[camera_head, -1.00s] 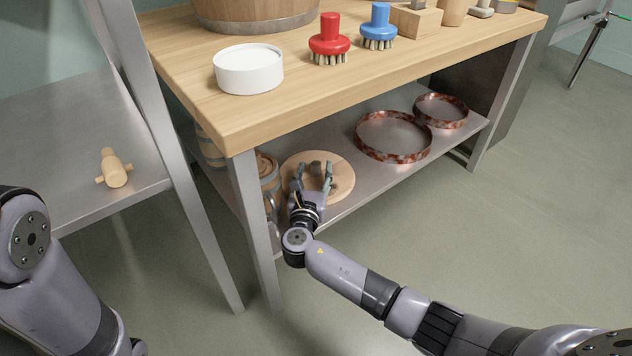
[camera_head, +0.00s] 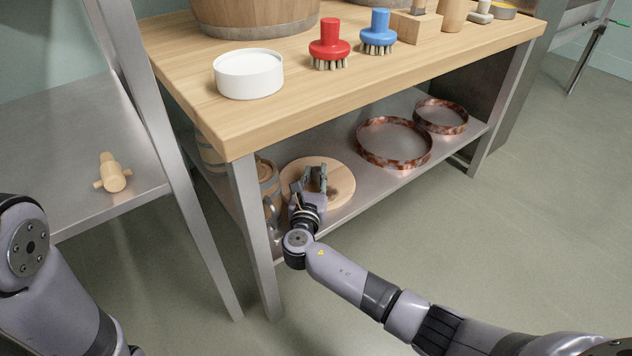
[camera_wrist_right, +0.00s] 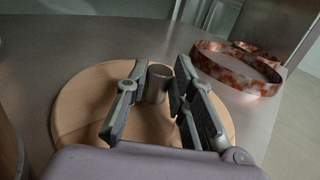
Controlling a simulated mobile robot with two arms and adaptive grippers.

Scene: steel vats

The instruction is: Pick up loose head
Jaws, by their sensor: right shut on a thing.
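The loose head, a round pale wooden disc (camera_head: 338,178), lies on the lower steel shelf under the bench. A short grey-brown knob (camera_wrist_right: 158,82) stands up from its middle, and the disc (camera_wrist_right: 82,105) spreads out below it in the right wrist view. My right gripper (camera_head: 313,180) reaches in over the near edge of the disc, its fingers shut on the knob. The disc looks flat on the shelf. Its near edge is partly hidden by my gripper. My left arm shows at the left, but its gripper is out of view.
Small barrels (camera_head: 267,178) stand just left of the disc, by the bench leg (camera_head: 252,230). Two copper-coloured hoops (camera_head: 393,142) lie to the right on the shelf. The bench top (camera_head: 220,128) overhangs the disc. A wooden tap (camera_head: 112,173) lies on the left shelf.

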